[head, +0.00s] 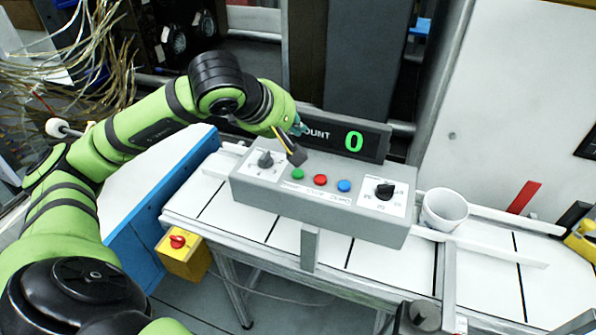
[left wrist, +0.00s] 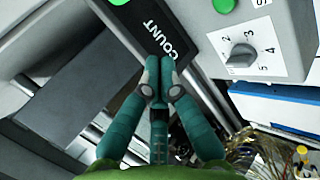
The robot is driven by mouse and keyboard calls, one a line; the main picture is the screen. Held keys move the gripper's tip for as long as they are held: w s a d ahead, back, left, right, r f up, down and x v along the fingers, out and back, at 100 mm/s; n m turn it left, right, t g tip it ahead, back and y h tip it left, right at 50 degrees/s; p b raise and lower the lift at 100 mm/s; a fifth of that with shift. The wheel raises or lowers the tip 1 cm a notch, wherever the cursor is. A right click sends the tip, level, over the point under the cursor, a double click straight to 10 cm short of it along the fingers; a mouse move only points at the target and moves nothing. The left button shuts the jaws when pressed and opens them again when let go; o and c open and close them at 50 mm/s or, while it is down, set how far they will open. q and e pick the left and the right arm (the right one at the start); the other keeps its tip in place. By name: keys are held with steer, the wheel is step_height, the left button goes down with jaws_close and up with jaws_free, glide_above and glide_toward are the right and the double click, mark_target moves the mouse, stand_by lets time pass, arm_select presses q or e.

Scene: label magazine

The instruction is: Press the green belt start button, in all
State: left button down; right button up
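The grey control box (head: 245,192) stands on the white belt. The green button (head: 298,174) is on its sloped top, left of a red button (head: 320,180) and a blue button (head: 344,185). In the left wrist view the green button (left wrist: 225,4) is partly cut off at the top edge. My left gripper (head: 301,127) is above and behind the box, by the COUNT display, apart from the green button. In the left wrist view its fingertips (left wrist: 160,66) are together with nothing between them. My right gripper does not show.
The COUNT display (head: 370,140) shows a green 0 behind the box. Knobs (head: 265,158) and (head: 384,190) flank the buttons. A white cup (head: 444,209) stands right of the box. A yellow box with a red button (head: 178,242) is at the belt's left end.

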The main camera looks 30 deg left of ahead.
mark_target(295, 174)
arm_select(q)
step_height(295, 174, down, 8)
steer(key=b, duration=0.5)
steer(key=shift+r+b, duration=0.1)
steer(key=shift+b, duration=0.2)
steer(key=shift+f+b, duration=0.3)
steer(key=shift+b, duration=0.05)
stand_by(0.6)
steer(key=shift+f+b, duration=0.45)
steer(key=shift+b, duration=0.2)
